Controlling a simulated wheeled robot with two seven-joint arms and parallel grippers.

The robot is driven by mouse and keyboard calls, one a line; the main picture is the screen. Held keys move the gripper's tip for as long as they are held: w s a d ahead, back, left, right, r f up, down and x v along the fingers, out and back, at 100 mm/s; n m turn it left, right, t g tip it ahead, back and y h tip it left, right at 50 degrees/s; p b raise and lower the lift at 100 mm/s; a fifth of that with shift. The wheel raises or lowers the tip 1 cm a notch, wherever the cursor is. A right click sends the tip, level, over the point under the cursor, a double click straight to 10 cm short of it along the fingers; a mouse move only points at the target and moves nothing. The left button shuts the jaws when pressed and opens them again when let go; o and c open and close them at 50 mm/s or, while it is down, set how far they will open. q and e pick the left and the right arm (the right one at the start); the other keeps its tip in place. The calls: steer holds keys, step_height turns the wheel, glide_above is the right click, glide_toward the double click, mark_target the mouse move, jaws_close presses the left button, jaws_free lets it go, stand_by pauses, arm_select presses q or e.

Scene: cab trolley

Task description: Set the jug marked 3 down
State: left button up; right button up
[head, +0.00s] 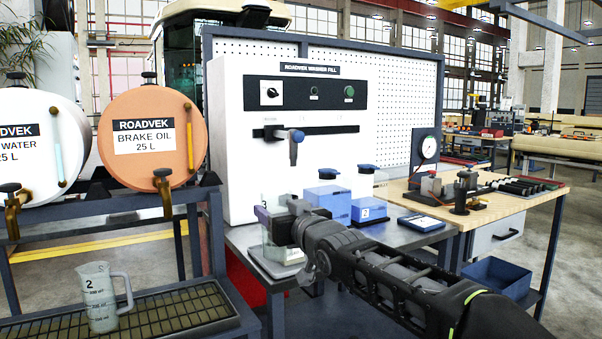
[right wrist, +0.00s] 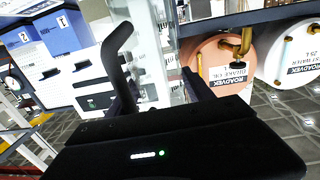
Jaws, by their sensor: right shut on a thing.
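My right gripper (head: 280,222) reaches in from the lower right to the left front of the steel bench. It is shut on a clear jug (head: 272,246), which looks upright. In the right wrist view the clear jug (right wrist: 150,45) shows between the dark fingers. A jug marked 2 (head: 103,300) stands on the slatted drip tray at left. My left gripper is not in view.
A white washer fill panel (head: 310,150) stands behind my gripper. Two blue-filled containers (head: 328,202) (head: 368,207) and a flat dark device (head: 421,223) stand to the right on the bench. Brake oil (head: 152,140) and water (head: 40,150) drums with taps hang over the drip tray (head: 190,308).

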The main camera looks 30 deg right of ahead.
steer(key=a+f+n+y, duration=0.1)
steer(key=a+f, duration=0.3)
steer(key=f, duration=0.3)
steer(key=a+f+n+y, duration=0.1)
steer(key=a+f, duration=0.3)
steer(key=f, duration=0.4)
steer(key=shift+s+a+f+y, duration=0.15)
steer(key=shift+s+a+y, duration=0.25)
steer(key=shift+y, duration=0.4)
steer(key=s+a+f+y, duration=0.1)
steer(key=a+f, duration=0.1)
steer(key=f, duration=0.2)
steer(key=s+a+f+n+y, duration=0.1)
steer(key=s+a+f, duration=0.1)
steer(key=f, duration=0.3)
steer(key=s+a+f+n, duration=0.1)
steer(key=s+a+f, duration=0.1)
steer(key=a+f, duration=0.1)
steer(key=shift+f+g+y, duration=0.4)
steer(key=shift+f, duration=0.5)
steer(key=shift+c, duration=0.2)
